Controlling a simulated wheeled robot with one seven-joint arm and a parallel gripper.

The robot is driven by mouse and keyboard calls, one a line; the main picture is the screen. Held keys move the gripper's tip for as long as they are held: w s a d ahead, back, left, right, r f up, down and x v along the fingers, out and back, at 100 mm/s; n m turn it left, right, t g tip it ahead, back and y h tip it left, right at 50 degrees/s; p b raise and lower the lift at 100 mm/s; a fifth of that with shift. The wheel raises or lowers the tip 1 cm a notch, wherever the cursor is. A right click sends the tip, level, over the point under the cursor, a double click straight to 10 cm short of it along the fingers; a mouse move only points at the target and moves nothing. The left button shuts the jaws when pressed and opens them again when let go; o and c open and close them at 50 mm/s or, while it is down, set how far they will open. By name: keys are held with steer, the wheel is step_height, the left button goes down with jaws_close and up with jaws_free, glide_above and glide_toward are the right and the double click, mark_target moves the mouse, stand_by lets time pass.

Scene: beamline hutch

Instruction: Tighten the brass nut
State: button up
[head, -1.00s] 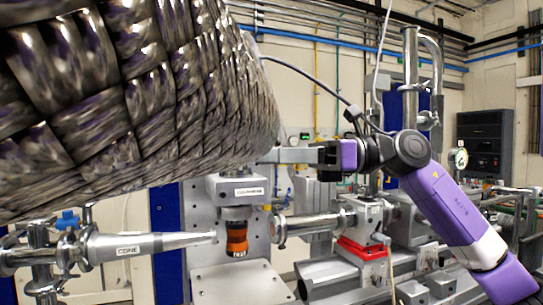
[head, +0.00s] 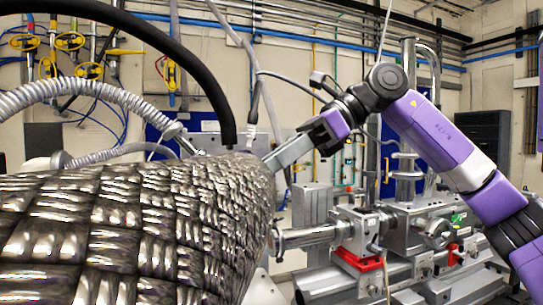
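I cannot make out the brass nut in the head view. A large braided metal hose (head: 130,225) fills the lower left, close to the camera, and hides what lies behind it. My gripper (head: 290,154) is right of centre, at the end of my purple arm. A flat grey metal piece slants from the black and purple hand down to the left, toward the hose's upper edge. Its far end is near or behind the hose. I cannot tell whether that piece is fingers or a held tool, or whether the gripper is open or shut.
A steel beamline assembly (head: 355,225) with a red block (head: 358,260) stands below my arm. A black hose (head: 185,50) arches across the upper left, above a ribbed grey hose (head: 95,92). Yellow valves (head: 68,42) hang on the back wall. A dark cabinet (head: 482,135) stands right.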

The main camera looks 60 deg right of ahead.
steer(key=r+g+h+p, duration=0.2)
steer(key=p, duration=0.1)
steer(key=r+g+h+p, duration=0.1)
steer(key=p, duration=0.1)
steer(key=shift+w+a, duration=0.25)
steer(key=shift+w, duration=0.15)
steer(key=p, duration=0.1)
steer(key=g+h+p, duration=0.1)
steer(key=g+p, duration=0.1)
steer(key=shift+w+a+r+h+p, duration=0.2)
steer(key=shift+w+r+h+p, duration=0.1)
steer(key=shift+r+h, duration=0.1)
steer(key=shift+w+a+g+p, duration=0.1)
steer(key=shift+g+p, duration=0.35)
steer(key=shift+g, duration=0.05)
steer(key=shift+f+h, duration=0.15)
steer(key=shift+h, duration=0.15)
steer(key=o, duration=1.1)
